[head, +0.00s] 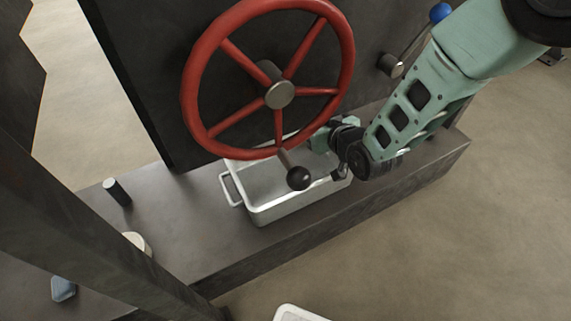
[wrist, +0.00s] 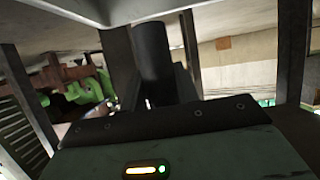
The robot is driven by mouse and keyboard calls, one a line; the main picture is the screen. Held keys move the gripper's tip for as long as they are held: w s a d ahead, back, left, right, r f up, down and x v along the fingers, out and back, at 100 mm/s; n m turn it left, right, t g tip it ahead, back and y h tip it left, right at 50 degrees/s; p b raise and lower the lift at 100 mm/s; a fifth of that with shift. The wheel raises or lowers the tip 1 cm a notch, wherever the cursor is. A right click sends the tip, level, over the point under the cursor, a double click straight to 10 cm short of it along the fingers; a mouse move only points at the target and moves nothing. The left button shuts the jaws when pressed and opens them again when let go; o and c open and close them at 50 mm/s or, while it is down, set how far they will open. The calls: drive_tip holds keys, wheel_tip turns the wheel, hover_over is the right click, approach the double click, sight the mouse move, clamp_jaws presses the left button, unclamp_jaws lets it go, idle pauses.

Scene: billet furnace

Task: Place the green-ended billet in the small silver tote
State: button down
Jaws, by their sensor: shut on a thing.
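The small silver tote (head: 262,216) stands on the dark ledge below the red wheel, its wire handle at the left end. My gripper (head: 340,172) is at the tote's right end, partly hidden by my own wrist. In the wrist view my gripper (wrist: 158,92) is shut on a dark cylindrical billet (wrist: 154,55). The end colour of this held billet does not show.
The red handwheel (head: 204,119) and its black knob (head: 299,178) hang over the tote. A blue-knobbed lever (head: 440,13) is at upper right. A cream-ended piece (head: 137,242) and a bluish piece (head: 63,289) lie at left behind a dark post. Another pale container (head: 290,313) shows at the bottom.

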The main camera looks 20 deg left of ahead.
drive_tip(key=f+b, duration=0.1)
drive_tip(key=f, duration=0.1)
drive_tip(key=f+b, duration=0.1)
drive_tip(key=f, duration=0.1)
drive_tip(key=shift+w+a+f+b, duration=0.15)
drive_tip(key=shift+a+f+b, duration=0.05)
drive_tip(key=shift+f+b, duration=1.5)
drive_tip(key=shift+f, duration=1.15)
drive_tip(key=shift+f, duration=0.1)
drive_tip(key=shift+f, duration=0.35)
drive_tip(key=shift+f+b, duration=0.2)
drive_tip(key=shift+b, duration=0.15)
drive_tip(key=c, duration=1)
unclamp_jaws()
drive_tip(key=shift+d+f, duration=0.15)
drive_tip(key=shift+f, duration=0.05)
drive_tip(key=shift+c, duration=0.2)
